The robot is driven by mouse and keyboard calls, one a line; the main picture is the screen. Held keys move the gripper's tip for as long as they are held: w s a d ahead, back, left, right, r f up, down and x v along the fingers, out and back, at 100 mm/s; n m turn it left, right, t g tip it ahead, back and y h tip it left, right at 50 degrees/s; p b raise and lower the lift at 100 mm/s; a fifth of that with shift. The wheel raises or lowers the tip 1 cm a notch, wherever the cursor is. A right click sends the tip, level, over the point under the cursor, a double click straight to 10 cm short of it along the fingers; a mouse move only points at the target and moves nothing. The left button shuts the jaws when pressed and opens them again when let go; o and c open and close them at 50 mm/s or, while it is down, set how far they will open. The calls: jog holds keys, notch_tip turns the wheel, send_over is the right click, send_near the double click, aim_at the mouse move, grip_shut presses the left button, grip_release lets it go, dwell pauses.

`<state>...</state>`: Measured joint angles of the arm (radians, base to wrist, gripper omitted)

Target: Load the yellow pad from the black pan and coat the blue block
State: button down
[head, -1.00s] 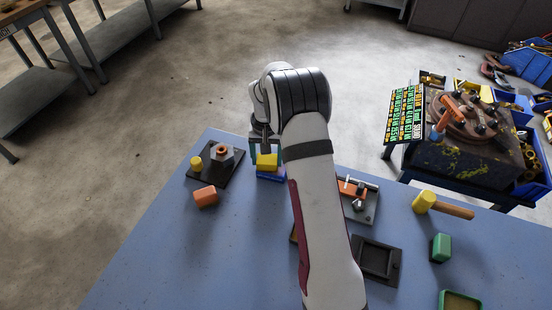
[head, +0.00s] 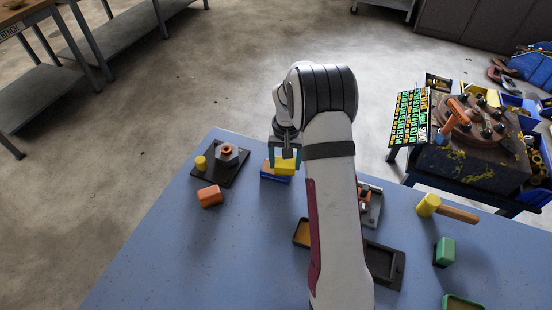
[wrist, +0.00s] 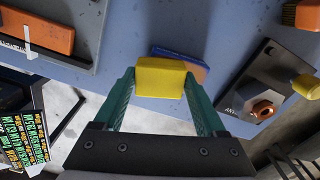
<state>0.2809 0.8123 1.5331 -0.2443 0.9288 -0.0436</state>
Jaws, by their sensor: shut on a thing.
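My gripper (wrist: 160,88) is shut on the yellow pad (wrist: 160,77), holding it by its two sides. In the head view the pad (head: 286,168) is over the right part of the blue block (head: 270,178), which sits on the blue table. In the wrist view the block (wrist: 202,72) is partly behind the pad, and a brownish area shows on it. I cannot tell whether pad and block touch. A black pan (head: 300,241) with a tan inside stands nearer the front, partly hidden by my arm.
At left are a dark plate (head: 233,173) with a grey hex piece, a yellow peg and an orange block (head: 210,196). At right are a dark tray (head: 398,270), a yellow mallet (head: 428,204), a green block (head: 444,251) and a green pan (head: 447,303). The front left table is clear.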

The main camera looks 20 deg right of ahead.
jog(key=shift+s+d, duration=0.5)
jog(key=shift+d, duration=0.15)
jog(key=shift+r, duration=4.1)
jog(key=shift+a, duration=0.1)
